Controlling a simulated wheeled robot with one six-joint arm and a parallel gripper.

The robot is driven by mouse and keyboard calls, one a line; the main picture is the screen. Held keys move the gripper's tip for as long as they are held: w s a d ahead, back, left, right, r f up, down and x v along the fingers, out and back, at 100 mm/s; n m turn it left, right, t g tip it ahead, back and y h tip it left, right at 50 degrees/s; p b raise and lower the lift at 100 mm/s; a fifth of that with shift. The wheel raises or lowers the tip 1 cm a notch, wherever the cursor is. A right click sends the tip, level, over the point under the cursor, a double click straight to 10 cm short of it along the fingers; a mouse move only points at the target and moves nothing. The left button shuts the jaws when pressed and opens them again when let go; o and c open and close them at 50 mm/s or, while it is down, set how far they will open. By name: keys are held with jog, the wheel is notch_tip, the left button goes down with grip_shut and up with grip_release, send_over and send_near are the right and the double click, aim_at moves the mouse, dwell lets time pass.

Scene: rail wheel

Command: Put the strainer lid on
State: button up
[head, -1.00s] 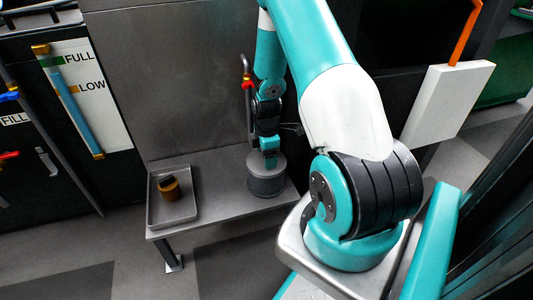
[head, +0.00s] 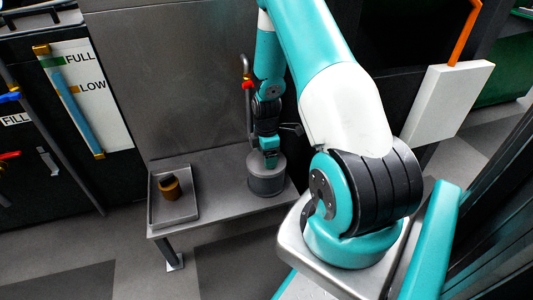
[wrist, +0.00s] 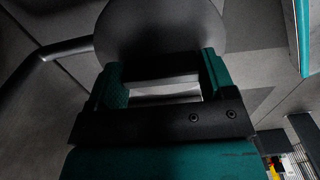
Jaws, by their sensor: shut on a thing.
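My gripper (head: 270,163) points down over a grey cylindrical housing (head: 266,187) at the right of the steel bench. In the wrist view my gripper (wrist: 163,88) is shut on a pale bar, the handle of a round dark grey lid (wrist: 160,28). The lid's disc fills the top middle of that view, and the fingers hide part of it. In the head view the lid (head: 258,163) is at the top of the housing, roughly level. I cannot tell whether it is fully seated or a little above the rim.
A shallow grey tray (head: 188,211) on the bench's left holds a brown-yellow cylindrical part (head: 170,192) with a dark top. A vertical pipe with a red fitting (head: 247,84) stands behind the housing. The bench between tray and housing (head: 222,190) is clear.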

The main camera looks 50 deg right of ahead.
jog(key=o, duration=1)
jog(key=shift+o, duration=0.2)
jog(key=shift+r, duration=0.15)
notch_tip(320, 180, up, 17)
jog(key=p, duration=0.7)
jog(key=shift+r, duration=0.1)
